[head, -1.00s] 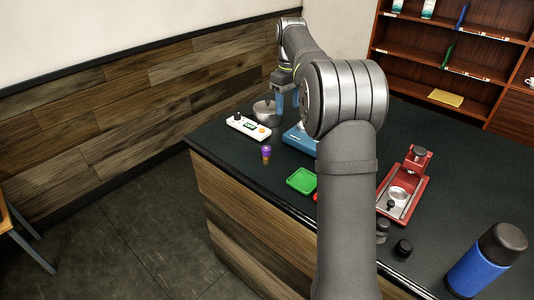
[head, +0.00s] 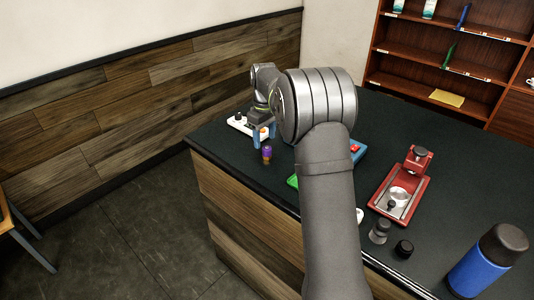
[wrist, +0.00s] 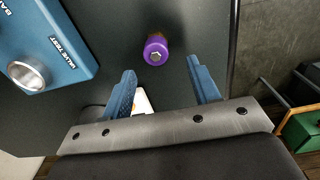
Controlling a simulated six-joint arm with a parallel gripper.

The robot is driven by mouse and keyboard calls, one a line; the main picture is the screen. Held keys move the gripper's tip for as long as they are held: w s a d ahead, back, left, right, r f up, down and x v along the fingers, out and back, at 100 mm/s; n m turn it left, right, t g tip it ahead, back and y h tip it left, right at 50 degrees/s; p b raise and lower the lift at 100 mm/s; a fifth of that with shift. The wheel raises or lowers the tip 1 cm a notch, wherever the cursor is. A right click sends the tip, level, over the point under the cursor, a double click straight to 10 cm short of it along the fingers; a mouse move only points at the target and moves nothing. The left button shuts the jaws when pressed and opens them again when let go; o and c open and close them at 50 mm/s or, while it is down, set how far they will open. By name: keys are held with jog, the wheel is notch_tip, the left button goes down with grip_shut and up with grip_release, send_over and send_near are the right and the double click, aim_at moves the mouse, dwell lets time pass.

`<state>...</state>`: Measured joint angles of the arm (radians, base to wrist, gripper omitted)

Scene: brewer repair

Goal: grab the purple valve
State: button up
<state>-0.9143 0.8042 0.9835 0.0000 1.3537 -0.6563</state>
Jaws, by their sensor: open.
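The purple valve (head: 267,152) stands on the dark counter near its left corner, with a brownish lower part. In the wrist view the purple valve (wrist: 156,50) is seen from above with a metal stud on top, ahead of the fingertips and roughly between their lines. My gripper (wrist: 160,75) is open, with two blue fingers apart and nothing between them. In the head view my gripper (head: 264,132) is just behind and above the valve, not visibly touching it.
A blue test block (wrist: 60,45) with a metal cup lies left of the valve in the wrist view. A white control panel (head: 240,122) is behind the gripper. A green tray (head: 293,181) is partly hidden by my arm. The counter edge is close to the valve.

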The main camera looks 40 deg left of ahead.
aim_at(267, 148)
jog(key=shift+w+d+f, duration=0.1)
jog(key=shift+d+f, duration=0.05)
jog(key=shift+f, duration=0.75)
jog(key=shift+w+d+f, duration=0.1)
jog(key=shift+d+f, duration=0.05)
jog(key=shift+f, duration=0.8)
jog(key=shift+d+f, duration=0.15)
jog(key=shift+f, duration=0.75)
jog(key=c, duration=1.1)
jog(key=shift+c, duration=0.2)
jog(key=shift+r, duration=0.1)
